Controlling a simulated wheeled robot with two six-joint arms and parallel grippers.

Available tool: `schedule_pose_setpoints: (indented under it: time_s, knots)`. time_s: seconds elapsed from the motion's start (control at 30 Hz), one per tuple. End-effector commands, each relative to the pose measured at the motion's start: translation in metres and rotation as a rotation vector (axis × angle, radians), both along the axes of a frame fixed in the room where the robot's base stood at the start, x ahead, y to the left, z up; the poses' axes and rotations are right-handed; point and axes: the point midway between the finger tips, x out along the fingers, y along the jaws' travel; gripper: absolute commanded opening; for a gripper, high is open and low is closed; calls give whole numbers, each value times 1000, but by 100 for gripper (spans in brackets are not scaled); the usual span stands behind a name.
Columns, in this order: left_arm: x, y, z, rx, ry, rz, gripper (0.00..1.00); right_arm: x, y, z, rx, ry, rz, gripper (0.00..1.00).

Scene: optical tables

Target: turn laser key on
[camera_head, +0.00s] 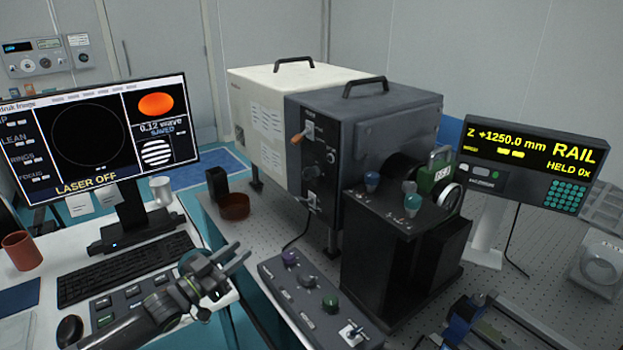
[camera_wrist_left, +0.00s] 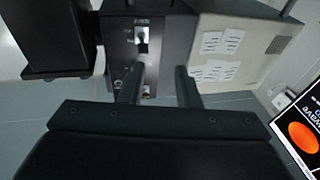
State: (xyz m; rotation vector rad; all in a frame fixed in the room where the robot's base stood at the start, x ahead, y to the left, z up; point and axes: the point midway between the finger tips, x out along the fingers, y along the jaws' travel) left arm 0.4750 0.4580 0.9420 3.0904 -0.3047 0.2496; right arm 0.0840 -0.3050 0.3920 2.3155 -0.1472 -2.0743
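The dark laser housing (camera_head: 350,190) stands on the perforated table. Its front panel carries a switch with an orange handle (camera_head: 300,136), a small round control (camera_head: 331,156), a dark knob (camera_head: 313,172) and a lower switch (camera_head: 312,202). I cannot tell which of these is the laser key. My left gripper (camera_head: 245,263) is open and empty, in front of the panel and apart from it. In the left wrist view, its fingers (camera_wrist_left: 159,88) point at the panel, where a light switch plate (camera_wrist_left: 142,40) shows; small controls are partly hidden by a finger. My right gripper is not in view.
The monitor (camera_head: 95,135) reads LASER OFF; a keyboard (camera_head: 125,270) lies below it. A dark red dish (camera_head: 233,206) stands by the housing. A rail display (camera_head: 530,160) is at right.

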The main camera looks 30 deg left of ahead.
Motion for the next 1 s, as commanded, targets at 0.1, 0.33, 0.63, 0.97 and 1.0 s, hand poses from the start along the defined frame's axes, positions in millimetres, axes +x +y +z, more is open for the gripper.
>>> schedule_pose_setpoints:
  time_s: [0.1, 0.33, 0.63, 0.97, 1.0]
  knots:
    - [1, -8, 44, -22, -126, -101, 29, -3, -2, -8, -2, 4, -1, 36]
    - [-2, -17, 84, -57, -229, -195, 29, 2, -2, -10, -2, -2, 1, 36]
    - [31, -31, 99, -57, -235, -197, 29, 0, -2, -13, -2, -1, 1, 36]
    - [78, -50, 121, -57, -231, -194, 29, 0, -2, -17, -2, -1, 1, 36]
    - [83, -52, 122, -57, -231, -195, 29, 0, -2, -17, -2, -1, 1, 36]
